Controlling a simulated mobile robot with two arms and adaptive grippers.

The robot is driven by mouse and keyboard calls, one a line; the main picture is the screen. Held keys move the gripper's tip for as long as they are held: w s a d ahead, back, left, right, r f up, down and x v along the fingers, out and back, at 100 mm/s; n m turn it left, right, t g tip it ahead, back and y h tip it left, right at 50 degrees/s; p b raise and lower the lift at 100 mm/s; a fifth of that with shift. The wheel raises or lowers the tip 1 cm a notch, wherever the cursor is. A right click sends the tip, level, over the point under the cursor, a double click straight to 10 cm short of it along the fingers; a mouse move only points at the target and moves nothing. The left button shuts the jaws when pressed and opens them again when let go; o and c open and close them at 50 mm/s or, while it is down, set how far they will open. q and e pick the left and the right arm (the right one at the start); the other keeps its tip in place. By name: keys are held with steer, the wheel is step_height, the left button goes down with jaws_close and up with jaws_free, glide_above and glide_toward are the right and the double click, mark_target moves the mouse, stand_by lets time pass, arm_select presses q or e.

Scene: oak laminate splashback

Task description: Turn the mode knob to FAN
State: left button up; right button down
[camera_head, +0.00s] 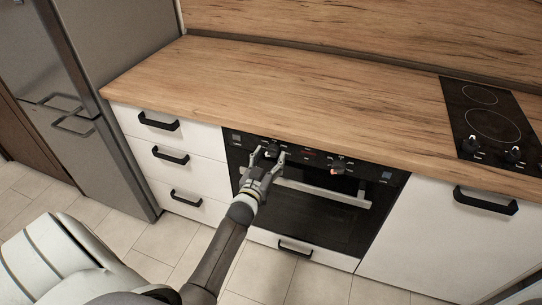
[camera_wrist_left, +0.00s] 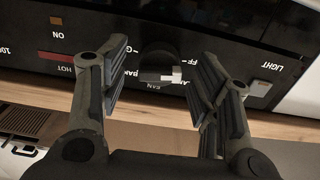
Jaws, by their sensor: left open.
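The mode knob (camera_wrist_left: 158,63) is a dark round knob with a pale grip bar on the oven's black control panel (camera_wrist_left: 215,30). Upside-down lettering surrounds it in the left wrist view, with FAN just below it and part of OFF to its right. I cannot tell exactly which label its pointer faces. My left gripper (camera_wrist_left: 163,80) is open, its fingers on either side of the knob with a gap on each side. In the head view my left gripper (camera_head: 266,160) is at the panel's left knob and partly hides it. My right gripper is not in view.
A second knob (camera_head: 338,166) sits farther right on the panel. The oven door handle (camera_head: 322,191) runs just below. The wooden worktop (camera_head: 290,95) overhangs above, with a hob (camera_head: 490,120) at right. White drawers (camera_head: 165,150) stand left, beside a grey fridge (camera_head: 110,120).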

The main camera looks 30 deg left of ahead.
arm_select(q)
steer(key=shift+w+a, duration=0.2)
steer(key=shift+w, duration=0.45)
steer(key=shift+c, duration=0.5)
steer(key=c, duration=0.9)
steer(key=shift+c, duration=0.2)
